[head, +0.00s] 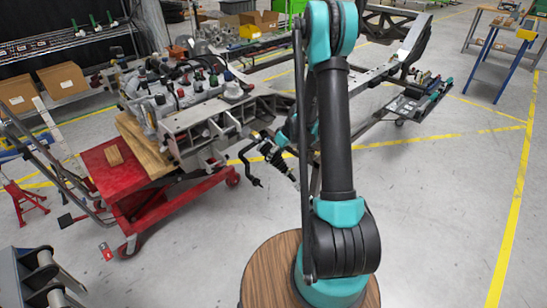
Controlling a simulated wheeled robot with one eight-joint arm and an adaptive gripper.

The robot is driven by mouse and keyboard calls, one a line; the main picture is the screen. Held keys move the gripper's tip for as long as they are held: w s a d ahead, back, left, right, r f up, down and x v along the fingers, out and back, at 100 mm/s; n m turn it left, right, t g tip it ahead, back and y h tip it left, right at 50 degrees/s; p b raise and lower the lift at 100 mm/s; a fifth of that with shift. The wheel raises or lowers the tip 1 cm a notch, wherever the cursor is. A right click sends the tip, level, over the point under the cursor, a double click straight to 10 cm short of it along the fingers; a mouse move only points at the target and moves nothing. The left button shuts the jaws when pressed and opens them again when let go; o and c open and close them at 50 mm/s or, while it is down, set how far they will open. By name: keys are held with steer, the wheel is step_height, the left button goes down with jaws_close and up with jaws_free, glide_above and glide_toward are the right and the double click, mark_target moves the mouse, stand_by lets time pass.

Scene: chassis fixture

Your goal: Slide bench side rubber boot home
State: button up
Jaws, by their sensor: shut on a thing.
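My gripper (270,152) is small and dark in the head view, at the front end of the chassis, left of my upright arm link. It is shut on a small dark part that I take to be the rubber boot; the part's outline blends with the gripper. A bent black rod (248,167) hangs just left of the gripper, and a dark ribbed part lies to its lower right, partly behind my arm. How far the boot sits along its rod cannot be seen.
The grey chassis frame (385,72) extends to the back right. A red wheeled cart (118,185) with a wooden block stands left of the gripper. Shelves with cardboard boxes (63,82) stand at the back left.

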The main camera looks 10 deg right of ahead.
mark_target(263, 144)
steer(key=c, duration=0.3)
steer(key=w+a+r, duration=0.2)
steer(key=w, duration=0.1)
steer(key=w+a+r, duration=0.1)
steer(key=w+a, duration=0.1)
steer(key=shift+w, duration=0.25)
steer(key=o, duration=1.7)
steer(key=v, duration=1.2)
steer(key=shift+s, duration=0.1)
